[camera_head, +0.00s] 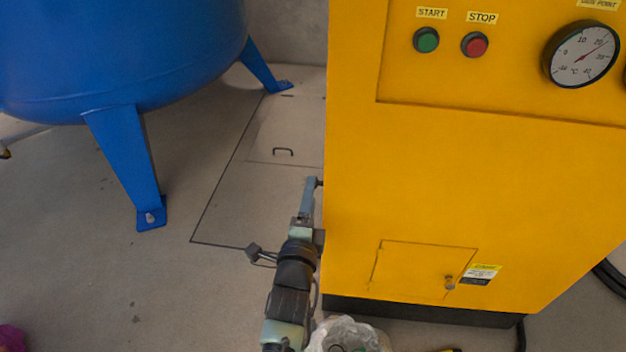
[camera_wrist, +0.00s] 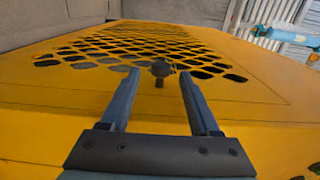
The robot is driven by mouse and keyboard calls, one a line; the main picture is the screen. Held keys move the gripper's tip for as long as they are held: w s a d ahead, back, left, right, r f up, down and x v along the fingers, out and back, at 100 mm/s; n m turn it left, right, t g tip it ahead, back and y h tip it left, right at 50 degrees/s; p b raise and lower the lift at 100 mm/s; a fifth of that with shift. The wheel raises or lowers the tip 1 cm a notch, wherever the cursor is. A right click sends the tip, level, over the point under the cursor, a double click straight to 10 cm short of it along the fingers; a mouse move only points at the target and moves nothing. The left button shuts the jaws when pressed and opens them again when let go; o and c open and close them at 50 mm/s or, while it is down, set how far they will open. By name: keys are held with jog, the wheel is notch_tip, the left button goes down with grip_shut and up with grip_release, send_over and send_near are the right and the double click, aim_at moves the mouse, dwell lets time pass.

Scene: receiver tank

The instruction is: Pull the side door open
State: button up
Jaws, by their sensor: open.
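The side door (camera_wrist: 232,90) shows in the wrist view as a yellow panel with a dark diamond-patterned grille and a thin seam along its right side. A small dark knob (camera_wrist: 159,81) stands out from it near the grille's lower edge. My gripper (camera_wrist: 159,73) is open, with one fingertip on each side of the knob. I cannot tell whether the fingers touch it. The door looks flush with the yellow cabinet (camera_head: 450,190). In the head view the door's face is hidden around the cabinet's left side, where my arm reaches.
A blue tank (camera_head: 120,50) on blue legs stands left of the cabinet. A floor hatch (camera_head: 285,140) with a small handle lies between them. A bin with a whitish liner (camera_head: 345,332) stands near the cabinet's front left. A small front hatch (camera_head: 420,270) is shut.

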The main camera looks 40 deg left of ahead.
jog(key=shift+b+x, duration=2.05)
jog(key=shift+x, duration=0.25)
grip_shut()
